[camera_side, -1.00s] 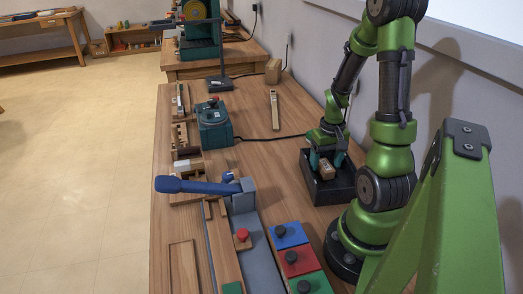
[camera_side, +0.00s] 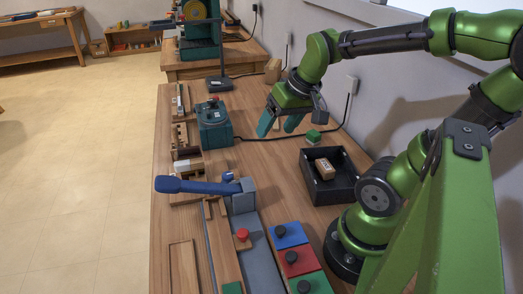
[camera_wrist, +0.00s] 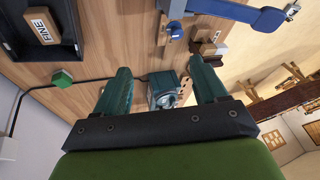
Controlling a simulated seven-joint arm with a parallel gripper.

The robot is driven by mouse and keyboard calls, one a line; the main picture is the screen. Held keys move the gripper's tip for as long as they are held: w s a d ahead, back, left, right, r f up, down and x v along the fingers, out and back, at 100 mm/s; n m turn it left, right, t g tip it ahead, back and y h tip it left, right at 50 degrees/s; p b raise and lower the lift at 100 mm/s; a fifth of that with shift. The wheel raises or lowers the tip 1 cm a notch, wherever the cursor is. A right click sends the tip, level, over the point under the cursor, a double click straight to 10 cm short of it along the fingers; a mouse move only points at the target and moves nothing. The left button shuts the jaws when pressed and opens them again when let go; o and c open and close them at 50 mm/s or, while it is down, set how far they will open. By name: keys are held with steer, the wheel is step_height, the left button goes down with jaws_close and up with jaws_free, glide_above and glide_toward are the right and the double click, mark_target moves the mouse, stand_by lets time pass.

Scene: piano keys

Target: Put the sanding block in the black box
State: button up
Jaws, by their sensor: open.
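The sanding block (camera_side: 325,168), a small brown block with a pale label, lies inside the black box (camera_side: 345,196). In the wrist view the block (camera_wrist: 43,25) shows the word FINE, inside the black box (camera_wrist: 75,30) at upper left. The block is apart from my gripper. My gripper (camera_side: 278,123) is above the bench, to the left of and farther back than the box. Its teal fingers are spread with nothing between them, and it also shows open in the wrist view (camera_wrist: 160,72).
A green knob-like piece (camera_side: 313,138) sits just behind the box. A teal machine (camera_side: 214,128) stands left of my gripper, its cable crossing the bench. A blue-handled vise (camera_side: 240,195) and coloured panels (camera_side: 290,235) are nearer the front.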

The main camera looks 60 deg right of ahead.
steer(key=s+a+r+n+t+y, duration=0.1)
steer(key=a+r+t+y, duration=0.1)
steer(key=a, duration=0.7)
steer(key=shift+s+r+n, duration=0.2)
steer(key=shift+r+n, duration=0.2)
steer(key=shift+r, duration=0.3)
steer(key=shift+a, duration=0.1)
